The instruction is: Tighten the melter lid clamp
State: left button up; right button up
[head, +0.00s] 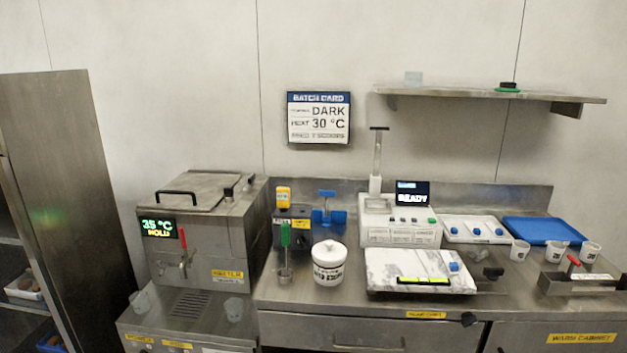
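The melter (205,238) is a steel box at the left of the counter, its green and yellow display reading 35 °C HOLD. Its lid (205,180) lies flat on top with a black bar handle (177,193) at the front left. A small dark fitting (229,192), possibly the lid clamp, stands at the lid's right side; I cannot tell how tight it is. A tap with a red handle (182,240) is on the melter's front. Neither of my grippers is in view.
A white lidded tub (330,263), a marble slab (420,271) and a white machine reading READY (398,222) stand on the counter. A blue tray (545,230) and several cups are at the right. A steel rack (60,200) stands left of the melter. A wall shelf (490,94) hangs above.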

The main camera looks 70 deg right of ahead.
aim_at(249, 183)
jog(key=z, duration=1.75)
jog(key=i+j+u, duration=0.1)
jog(key=j+u, duration=0.2)
